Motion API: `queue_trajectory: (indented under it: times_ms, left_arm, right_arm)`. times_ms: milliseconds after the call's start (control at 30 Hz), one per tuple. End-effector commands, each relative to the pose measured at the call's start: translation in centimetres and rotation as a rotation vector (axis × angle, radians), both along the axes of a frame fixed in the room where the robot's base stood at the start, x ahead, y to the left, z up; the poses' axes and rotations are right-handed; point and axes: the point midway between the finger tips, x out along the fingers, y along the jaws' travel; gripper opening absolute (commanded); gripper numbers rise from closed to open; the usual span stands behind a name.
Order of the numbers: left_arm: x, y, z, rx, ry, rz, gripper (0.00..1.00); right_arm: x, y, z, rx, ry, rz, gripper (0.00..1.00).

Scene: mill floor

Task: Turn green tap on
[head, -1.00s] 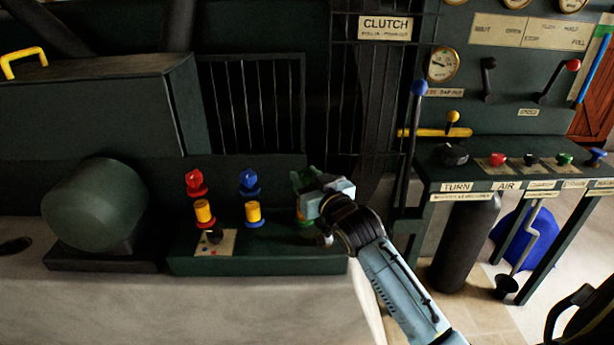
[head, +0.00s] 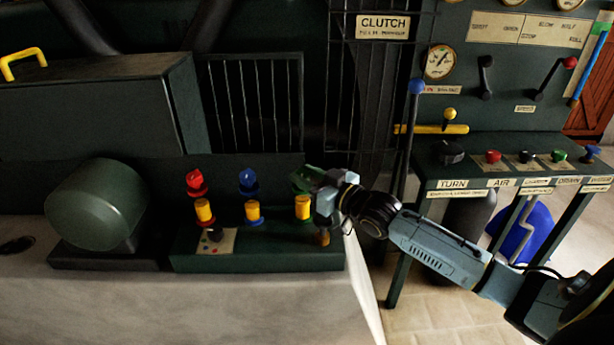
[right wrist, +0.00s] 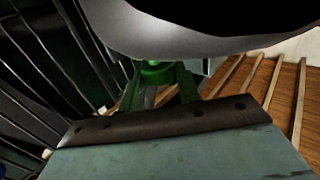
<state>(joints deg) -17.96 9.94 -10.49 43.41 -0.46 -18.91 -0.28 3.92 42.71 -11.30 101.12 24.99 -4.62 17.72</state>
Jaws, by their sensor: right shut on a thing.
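The green tap (head: 301,178) is the rightmost of three taps on the dark green box, above a yellow collar (head: 303,207). My right gripper (head: 313,184) is at the tap and hides much of its head. In the right wrist view the green tap (right wrist: 154,70) shows between the fingers, and the gripper is shut on it. How far the tap is turned cannot be told. My left gripper is not in view.
The red tap (head: 195,181) and blue tap (head: 248,181) stand to the left on the same box. A small panel (head: 212,241) with a black knob is in front of them. A blue-topped lever (head: 416,88) and the control desk (head: 480,172) are to the right.

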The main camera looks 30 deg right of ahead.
Motion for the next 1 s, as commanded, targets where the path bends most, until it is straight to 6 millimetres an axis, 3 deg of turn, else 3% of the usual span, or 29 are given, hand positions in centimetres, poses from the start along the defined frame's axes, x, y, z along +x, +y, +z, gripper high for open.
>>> queue_trajectory:
  times_ms: [167, 200, 333, 700, 800, 1000]
  left_arm:
    - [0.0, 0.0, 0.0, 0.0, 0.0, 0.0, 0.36]
    - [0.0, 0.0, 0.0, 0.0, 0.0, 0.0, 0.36]
    - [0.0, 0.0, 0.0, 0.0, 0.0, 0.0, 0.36]
    - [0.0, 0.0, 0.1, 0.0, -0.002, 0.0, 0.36]
    - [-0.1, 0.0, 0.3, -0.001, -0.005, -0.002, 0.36]
    - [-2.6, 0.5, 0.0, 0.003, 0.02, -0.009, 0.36]
  right_arm:
    - [0.0, 0.1, 0.1, 0.002, -0.001, 0.001, 0.1]
    - [0.0, 0.1, 0.1, 0.002, -0.001, 0.001, 0.38]
    - [0.0, 0.1, 0.1, 0.001, -0.002, 0.0, 0.55]
    - [-0.4, -0.1, -0.1, 0.0, 0.002, -0.001, 0.55]
    - [-1.4, -0.3, -0.1, 0.0, 0.004, -0.001, 0.55]
    - [-4.3, -1.1, -0.1, 0.001, 0.004, -0.001, 0.55]
